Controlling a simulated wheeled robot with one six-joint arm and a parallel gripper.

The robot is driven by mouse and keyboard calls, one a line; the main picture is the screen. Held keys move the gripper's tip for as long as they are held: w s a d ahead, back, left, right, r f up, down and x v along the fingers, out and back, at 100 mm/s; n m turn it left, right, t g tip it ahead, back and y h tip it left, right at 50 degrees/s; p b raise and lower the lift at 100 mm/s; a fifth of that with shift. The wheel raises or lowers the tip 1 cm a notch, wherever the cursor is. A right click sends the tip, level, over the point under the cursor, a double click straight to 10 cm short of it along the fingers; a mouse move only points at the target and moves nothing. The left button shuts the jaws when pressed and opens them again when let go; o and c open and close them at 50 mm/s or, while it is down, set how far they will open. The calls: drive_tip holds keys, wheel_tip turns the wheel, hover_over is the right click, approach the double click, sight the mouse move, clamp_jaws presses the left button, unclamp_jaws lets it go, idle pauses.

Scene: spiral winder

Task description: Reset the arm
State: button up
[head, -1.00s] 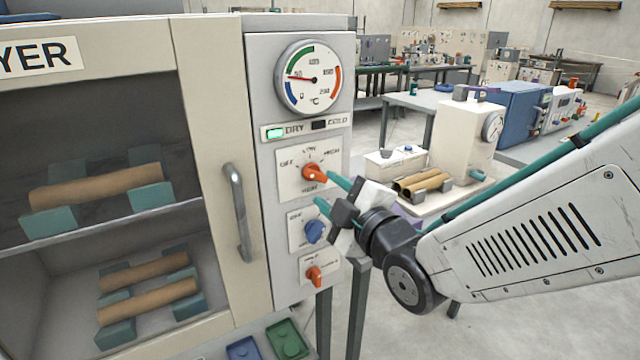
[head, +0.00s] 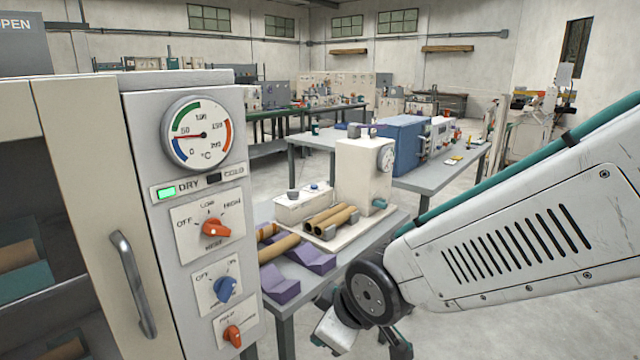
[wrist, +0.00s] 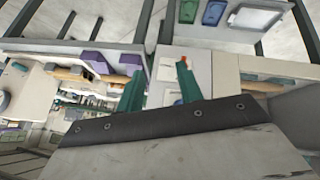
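My gripper shows in the wrist view (wrist: 160,84) as two teal fingers spread apart with nothing between them. In the head view my arm reaches in from the right and bends down at a dark round joint. The fingers are not clear there, near the bottom edge. The gripper is apart from the dryer's control panel (head: 178,241), to its right. The panel carries an orange heat knob (head: 212,228), a blue knob (head: 224,289) and a smaller orange knob (head: 232,335). The green DRY lamp (head: 166,192) is lit. The gauge (head: 197,134) needle points near 50.
The dryer door handle (head: 133,284) stands out at the left. Right of the panel, a bench holds purple cradles (head: 311,257) with a brown tube and a cream machine (head: 362,178) with tubes. A blue machine (head: 401,146) stands behind. Open floor lies at lower right.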

drive_tip(key=s+d+r+m+g+h, duration=0.1)
drive_tip(key=s+d+r+m, duration=0.2)
drive_tip(key=d, duration=0.5)
drive_tip(key=s+d+r+m+g+h, duration=0.1)
drive_tip(key=s+d+r+m, duration=0.2)
drive_tip(key=s+d+m, duration=0.2)
drive_tip(key=s+d+r+m+g+h, duration=0.2)
drive_tip(key=s+d, duration=0.6)
drive_tip(key=d, duration=0.4)
drive_tip(key=r+m, duration=0.1)
drive_tip(key=m, duration=0.1)
drive_tip(key=shift+d+m, duration=0.3)
drive_tip(key=shift+d, duration=0.05)
